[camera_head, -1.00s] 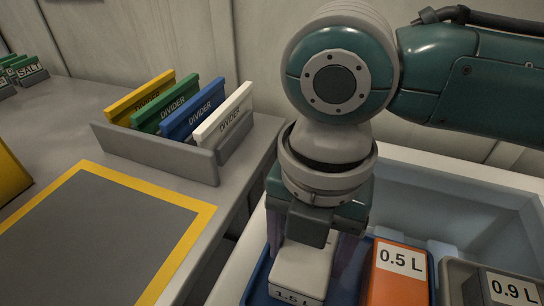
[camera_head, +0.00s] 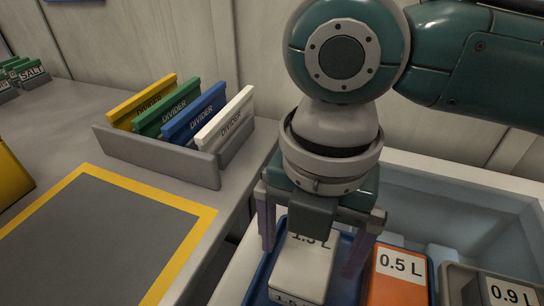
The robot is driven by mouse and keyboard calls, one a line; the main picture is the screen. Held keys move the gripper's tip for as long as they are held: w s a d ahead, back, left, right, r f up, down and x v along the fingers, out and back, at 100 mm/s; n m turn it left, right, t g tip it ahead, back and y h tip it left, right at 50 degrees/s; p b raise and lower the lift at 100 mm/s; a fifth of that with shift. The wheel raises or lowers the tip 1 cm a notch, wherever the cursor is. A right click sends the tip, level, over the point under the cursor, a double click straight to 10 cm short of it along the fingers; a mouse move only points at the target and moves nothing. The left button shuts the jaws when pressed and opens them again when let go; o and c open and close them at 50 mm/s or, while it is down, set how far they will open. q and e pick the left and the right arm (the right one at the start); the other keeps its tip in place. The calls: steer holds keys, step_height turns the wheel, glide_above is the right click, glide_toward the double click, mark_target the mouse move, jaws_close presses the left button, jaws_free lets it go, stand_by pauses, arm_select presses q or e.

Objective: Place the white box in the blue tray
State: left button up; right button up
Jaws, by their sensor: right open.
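The white box (camera_head: 303,265), labelled 1.5 L, sits in the blue tray (camera_head: 259,287) at the bottom centre of the head view. My right gripper (camera_head: 311,258) is above the box, pointing down. Its purple fingers are spread apart, one on each side of the box, with gaps showing between fingers and box. The gripper's palm hides part of the box's top. The lower edge of the tray is cut off by the frame. My left gripper is out of view.
An orange box (camera_head: 397,285) marked 0.5 L and a grey container (camera_head: 455,285) with a 0.9 L box (camera_head: 505,288) stand to the right, within a pale bin (camera_head: 455,205). A divider rack (camera_head: 150,155) and a yellow-bordered mat (camera_head: 85,235) lie on the left bench.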

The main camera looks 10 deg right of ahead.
mark_target(304, 260)
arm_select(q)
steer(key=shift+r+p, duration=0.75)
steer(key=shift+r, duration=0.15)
arm_select(e)
step_height(304, 260, up, 10)
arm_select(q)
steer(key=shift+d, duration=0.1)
arm_select(e)
steer(key=s+a+f+m+t+y, duration=0.2)
steer(key=s+a+f+m+y, duration=0.25)
steer(key=m, duration=0.85)
steer(key=s+d+f+m+h, duration=0.1)
steer(key=s+d+m, duration=0.1)
steer(key=d+m, duration=0.2)
steer(key=s+d+f+m+t+h, duration=0.1)
steer(key=s+d+m+h, duration=0.1)
steer(key=d+m, duration=0.3)
steer(key=s+d+f+m+h, duration=0.1)
steer(key=s+d+m, duration=0.2)
steer(key=d+m, duration=0.2)
steer(key=shift+s+f+t, duration=0.1)
steer(key=shift+s+t, duration=0.2)
steer(key=shift+s, duration=0.05)
arm_select(q)
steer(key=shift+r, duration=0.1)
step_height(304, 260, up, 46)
steer(key=p, duration=4.6)
arm_select(e)
step_height(304, 260, up, 46)
